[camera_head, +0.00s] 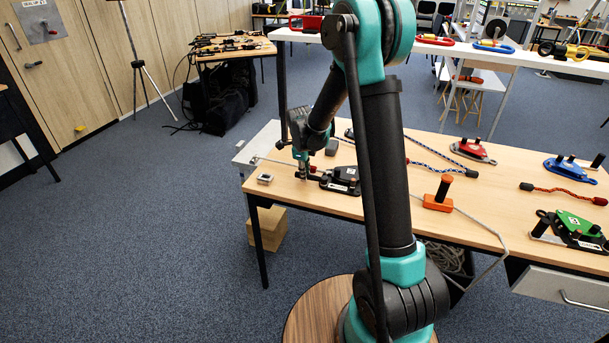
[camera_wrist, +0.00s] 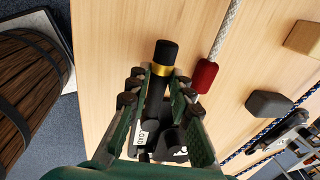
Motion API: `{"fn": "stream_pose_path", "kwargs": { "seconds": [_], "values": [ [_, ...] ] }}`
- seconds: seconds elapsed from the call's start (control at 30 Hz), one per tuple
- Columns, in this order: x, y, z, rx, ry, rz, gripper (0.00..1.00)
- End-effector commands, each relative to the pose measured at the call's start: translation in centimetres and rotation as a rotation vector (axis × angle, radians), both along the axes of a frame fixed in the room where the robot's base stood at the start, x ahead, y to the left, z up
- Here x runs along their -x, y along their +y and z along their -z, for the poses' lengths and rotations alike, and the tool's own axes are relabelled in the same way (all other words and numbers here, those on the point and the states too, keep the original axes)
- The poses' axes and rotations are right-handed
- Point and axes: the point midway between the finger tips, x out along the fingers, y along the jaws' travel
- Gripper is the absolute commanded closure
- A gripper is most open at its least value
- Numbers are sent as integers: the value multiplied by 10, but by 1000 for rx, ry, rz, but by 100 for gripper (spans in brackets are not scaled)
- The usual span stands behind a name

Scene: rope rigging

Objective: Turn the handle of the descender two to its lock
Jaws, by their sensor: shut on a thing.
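A black descender (camera_head: 342,180) with white labels lies on the near-left part of the wooden table. It shows in the wrist view at the bottom, partly hidden (camera_wrist: 172,150). Its black handle with a gold band (camera_wrist: 161,62) stretches up between my fingers. My gripper (camera_wrist: 158,92) has its dark padded fingers closed in on both sides of this handle. In the head view my gripper (camera_head: 302,174) is down at the descender's left end. The handle is mostly hidden there. I cannot read which descender carries the number two.
A pale rope with a red end (camera_wrist: 206,74) lies just right of my fingers. A dark grey block (camera_wrist: 268,104) is farther right. An orange base with a black post (camera_head: 439,198) and red (camera_head: 472,149), blue (camera_head: 569,168) and green (camera_head: 577,226) devices stand rightward on the table.

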Motion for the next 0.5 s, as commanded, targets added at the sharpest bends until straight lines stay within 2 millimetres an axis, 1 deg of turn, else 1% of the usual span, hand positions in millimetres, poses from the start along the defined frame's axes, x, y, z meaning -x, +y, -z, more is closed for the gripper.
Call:
{"fn": "stream_pose_path", "kwargs": {
  "seconds": [0.5],
  "values": [
    [-3, -1, 0, 0, -1, 32, 100]
  ]
}}
